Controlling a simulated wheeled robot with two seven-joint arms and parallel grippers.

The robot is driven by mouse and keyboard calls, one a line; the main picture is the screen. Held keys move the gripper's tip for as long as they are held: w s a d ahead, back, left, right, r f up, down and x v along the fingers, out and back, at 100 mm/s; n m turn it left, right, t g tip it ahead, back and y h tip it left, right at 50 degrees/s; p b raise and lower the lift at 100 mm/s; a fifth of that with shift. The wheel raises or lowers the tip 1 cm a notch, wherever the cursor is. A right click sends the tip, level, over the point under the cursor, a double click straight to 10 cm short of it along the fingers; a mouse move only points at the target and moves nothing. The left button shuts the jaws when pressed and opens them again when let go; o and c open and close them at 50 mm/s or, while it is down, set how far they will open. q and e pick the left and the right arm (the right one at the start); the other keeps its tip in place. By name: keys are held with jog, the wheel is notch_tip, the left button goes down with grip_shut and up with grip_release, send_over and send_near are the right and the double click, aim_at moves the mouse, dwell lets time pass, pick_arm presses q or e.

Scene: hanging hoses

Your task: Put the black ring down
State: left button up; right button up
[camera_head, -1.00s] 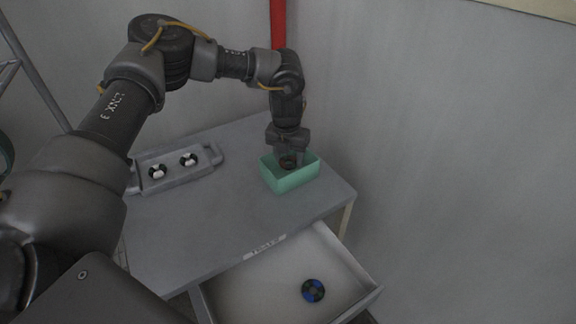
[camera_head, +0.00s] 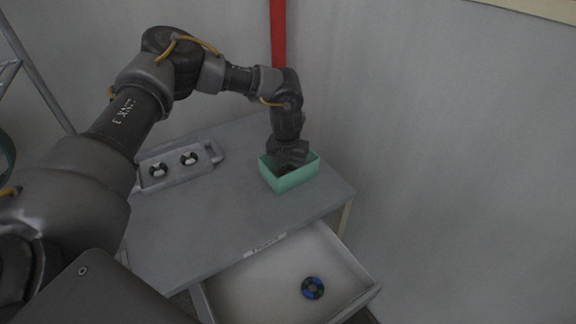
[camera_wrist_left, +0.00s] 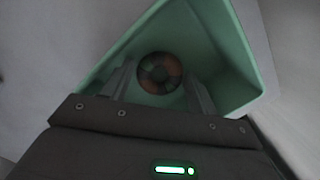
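The black ring (camera_wrist_left: 160,73), dark with brownish-orange segments, shows in the left wrist view inside the green bin (camera_wrist_left: 222,30). In the head view the bin (camera_head: 290,181) stands at the table's back right, and my gripper hides most of its inside. My left gripper (camera_wrist_left: 160,82) points down into the bin. Its fingers stand apart on either side of the ring, with a visible gap to it, so it looks open. In the head view the left gripper (camera_head: 284,166) reaches below the bin's rim. I cannot tell whether the ring rests on the bin's floor.
A grey tray (camera_head: 184,179) with two black-and-white rings is at the table's left. An open drawer (camera_head: 250,292) below the front edge holds a blue-and-black ring (camera_head: 313,288). A red vertical pipe (camera_head: 278,35) stands behind the bin. The table's middle (camera_head: 215,220) is clear.

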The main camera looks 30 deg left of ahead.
pick_arm(q)
jog(key=shift+r, duration=0.25)
notch_tip(320, 180, up, 12)
jog(key=s+b, duration=0.1)
jog(key=shift+s+d+b, duration=0.15)
jog(key=shift+s+b, duration=0.1)
jog(key=shift+b, duration=0.05)
jog(key=shift+f, duration=0.1)
dwell(0.3)
